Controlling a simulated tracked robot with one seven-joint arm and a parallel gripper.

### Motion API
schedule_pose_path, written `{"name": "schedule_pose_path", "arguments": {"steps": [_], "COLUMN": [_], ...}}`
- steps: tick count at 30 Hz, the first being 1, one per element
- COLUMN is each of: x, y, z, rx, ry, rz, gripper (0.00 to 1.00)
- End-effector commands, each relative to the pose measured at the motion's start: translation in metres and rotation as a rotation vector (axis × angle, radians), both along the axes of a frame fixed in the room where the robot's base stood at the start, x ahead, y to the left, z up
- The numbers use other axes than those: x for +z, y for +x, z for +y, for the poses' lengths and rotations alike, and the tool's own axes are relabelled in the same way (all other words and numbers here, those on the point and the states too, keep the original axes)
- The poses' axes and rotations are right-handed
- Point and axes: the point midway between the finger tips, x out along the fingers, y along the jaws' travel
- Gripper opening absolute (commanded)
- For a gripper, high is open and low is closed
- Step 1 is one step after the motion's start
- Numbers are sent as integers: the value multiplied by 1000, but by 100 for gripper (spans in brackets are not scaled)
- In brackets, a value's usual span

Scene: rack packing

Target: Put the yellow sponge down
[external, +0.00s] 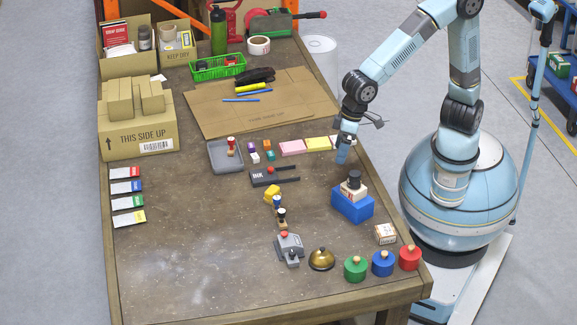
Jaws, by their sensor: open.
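A small yellow block (273,191), which looks like the yellow sponge, sits mid-table just behind two small stamps. It looks slightly tilted; whether it rests on the table or against something is unclear. My gripper (342,157) points down near the table's right edge, behind the blue box and to the right and back of the yellow block, well apart from it. It is open, and nothing shows held in it.
A blue box (352,207) carries a stamp block. Beside it are an ink pad (274,176), a grey tray (225,156) and sticky notes (292,148). A brass bell (321,259) and coloured round pots stand in front. The front-left table (180,265) is clear.

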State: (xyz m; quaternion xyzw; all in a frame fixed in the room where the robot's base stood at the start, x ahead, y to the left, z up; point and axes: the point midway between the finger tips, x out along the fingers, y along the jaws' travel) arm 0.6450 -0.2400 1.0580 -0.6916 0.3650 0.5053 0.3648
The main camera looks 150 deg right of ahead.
Motion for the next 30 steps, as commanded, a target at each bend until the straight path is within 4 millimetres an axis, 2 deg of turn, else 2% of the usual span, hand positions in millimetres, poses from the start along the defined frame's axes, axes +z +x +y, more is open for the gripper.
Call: {"name": "schedule_pose_path", "arguments": {"steps": [1, 6, 15, 21, 30], "x": [13, 45, 91, 110, 120], "y": [-8, -35, -96, -144, -219], "z": [15, 60, 134, 175, 223], "rx": [45, 203, 490, 678, 934], "ry": [7, 15, -17, -71, -190], "rz": [-15, -48, -103, -135, -162], "gripper": [86, 86, 86, 86, 86]}}
